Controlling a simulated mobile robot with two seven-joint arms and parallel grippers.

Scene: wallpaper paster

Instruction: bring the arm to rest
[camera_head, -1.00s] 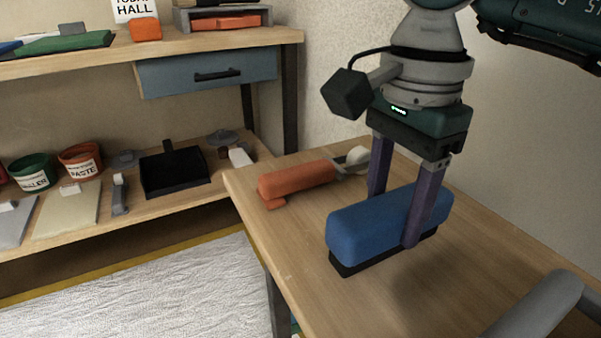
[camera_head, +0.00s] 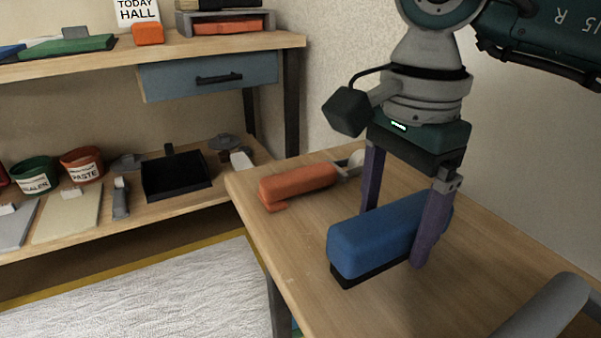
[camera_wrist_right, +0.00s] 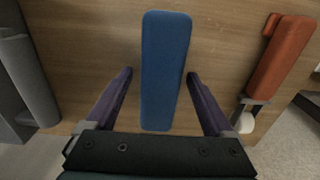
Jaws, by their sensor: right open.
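My right gripper (camera_head: 392,236) is open, with its two purple fingers on either side of a blue block with a black base (camera_head: 385,236). The block rests on the wooden table (camera_head: 300,262). In the right wrist view the blue block (camera_wrist_right: 165,70) lies between the spread fingertips (camera_wrist_right: 159,73), with a gap on each side. My left gripper is not in view.
An orange-handled tool (camera_head: 298,182) lies on the table behind the block. A grey cylindrical shape (camera_head: 545,308) is at the lower right. A shelf with a black tray (camera_head: 176,177) and paste buckets (camera_head: 82,163) stands at the left. The table's front left is clear.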

